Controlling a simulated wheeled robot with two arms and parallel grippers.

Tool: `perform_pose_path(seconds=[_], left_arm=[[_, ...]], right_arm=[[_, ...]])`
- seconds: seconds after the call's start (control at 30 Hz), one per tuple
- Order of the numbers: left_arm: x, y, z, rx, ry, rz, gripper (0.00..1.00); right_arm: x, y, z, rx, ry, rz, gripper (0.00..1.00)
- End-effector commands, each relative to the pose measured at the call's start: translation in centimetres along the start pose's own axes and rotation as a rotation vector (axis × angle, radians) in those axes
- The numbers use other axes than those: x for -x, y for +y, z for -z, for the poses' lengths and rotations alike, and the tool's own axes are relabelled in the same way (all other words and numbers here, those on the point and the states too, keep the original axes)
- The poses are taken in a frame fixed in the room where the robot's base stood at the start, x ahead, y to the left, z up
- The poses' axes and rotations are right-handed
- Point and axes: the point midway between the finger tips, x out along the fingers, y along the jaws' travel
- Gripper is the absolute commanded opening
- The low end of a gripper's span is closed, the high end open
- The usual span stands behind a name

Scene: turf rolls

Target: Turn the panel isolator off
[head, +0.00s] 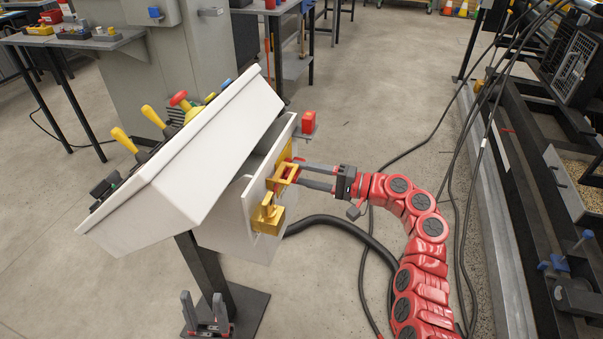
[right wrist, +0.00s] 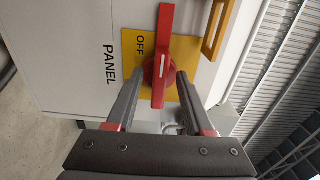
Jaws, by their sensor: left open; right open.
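The panel isolator's red bar handle (right wrist: 165,30) sits on a yellow plate (right wrist: 130,42) marked OFF, beside the word PANEL, in the right wrist view. The bar lies parallel to the lettering. My right gripper (right wrist: 159,74) is open, with one finger on each side of the handle's hub. I cannot tell whether the fingers touch it. In the head view my right gripper (head: 302,174) reaches the side face of the white console (head: 190,165), and its fingers mostly hide the handle. My left gripper (head: 206,312) is open and empty at the bottom, near the console's post.
A yellow bracket (right wrist: 216,30) stands close to the isolator. Another yellow fitting (head: 267,216) is nearer on the same face. Yellow levers (head: 124,139) and a red knob (head: 180,98) are on the console top. A thick black hose (head: 345,228) and cables lie on the floor.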

Motion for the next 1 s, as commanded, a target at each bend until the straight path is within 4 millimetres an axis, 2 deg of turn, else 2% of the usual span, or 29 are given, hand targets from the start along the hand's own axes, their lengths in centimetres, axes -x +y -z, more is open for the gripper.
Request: perform_pose_path(seconds=[0.17,0.5,0.6,0.8,1.0], left_arm=[[-0.2,0.0,0.0,0.000,0.000,0.000,0.50],[-0.4,0.0,0.1,0.000,0.000,0.000,0.50],[-0.4,0.0,0.1,0.000,0.000,0.000,0.50],[-0.5,0.0,0.1,0.000,0.000,0.000,0.50],[-0.5,0.0,0.1,0.000,0.000,0.000,0.50]], right_arm=[[3.6,0.0,0.1,0.000,0.007,0.000,0.53],[12.5,0.0,0.1,-0.001,0.006,-0.003,0.53],[14.4,0.0,0.1,0.000,0.005,-0.002,0.53],[16.4,0.0,0.0,0.000,-0.001,-0.001,0.53],[16.7,0.1,0.0,0.000,0.000,0.000,0.53]])
